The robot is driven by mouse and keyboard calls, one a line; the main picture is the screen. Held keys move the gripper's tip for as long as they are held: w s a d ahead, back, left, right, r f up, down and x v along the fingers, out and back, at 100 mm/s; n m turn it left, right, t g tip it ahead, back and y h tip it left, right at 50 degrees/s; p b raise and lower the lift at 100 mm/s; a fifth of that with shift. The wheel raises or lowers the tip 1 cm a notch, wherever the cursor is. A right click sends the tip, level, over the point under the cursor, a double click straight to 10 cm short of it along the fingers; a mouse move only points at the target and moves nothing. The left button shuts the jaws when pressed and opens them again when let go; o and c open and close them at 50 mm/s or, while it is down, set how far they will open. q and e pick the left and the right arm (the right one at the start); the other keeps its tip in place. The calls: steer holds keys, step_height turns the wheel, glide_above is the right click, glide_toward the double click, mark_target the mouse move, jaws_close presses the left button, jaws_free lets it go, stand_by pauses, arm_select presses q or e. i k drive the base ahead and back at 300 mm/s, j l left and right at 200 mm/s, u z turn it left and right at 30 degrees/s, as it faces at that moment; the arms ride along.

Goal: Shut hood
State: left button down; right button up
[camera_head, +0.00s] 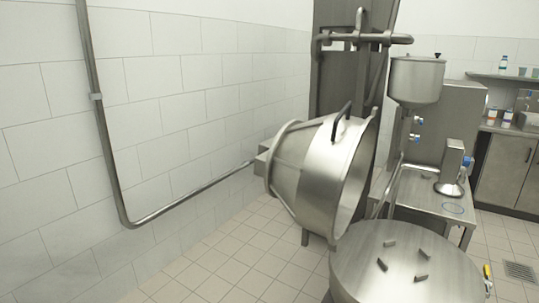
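The hood appears to be the large conical steel shell (308,165) at the middle of the view. It is tipped on its side, with its wide rim facing right and its narrow end facing left. A dark curved handle (342,120) stands out from its upper side near the wide rim. A round steel table-like top (405,275) with several small grey blocks on it lies below and to the right. The hood stands apart from lying flat over anything. Neither of my grippers is in view.
A steel filling machine with a funnel (417,80) and a metal table (428,205) stands right of the hood. A pipe (106,150) runs along the tiled wall at left. Cabinets (507,170) stand at far right. The tiled floor (235,260) is clear at front left.

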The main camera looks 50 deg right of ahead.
mark_target(318, 168)
steer(key=i+l+z, duration=0.1)
steer(key=i+z, duration=0.65)
steer(key=i+j+z, duration=0.2)
steer(key=i+z, duration=0.2)
steer(key=i+j+z, duration=0.25)
steer(key=i+z, duration=0.15)
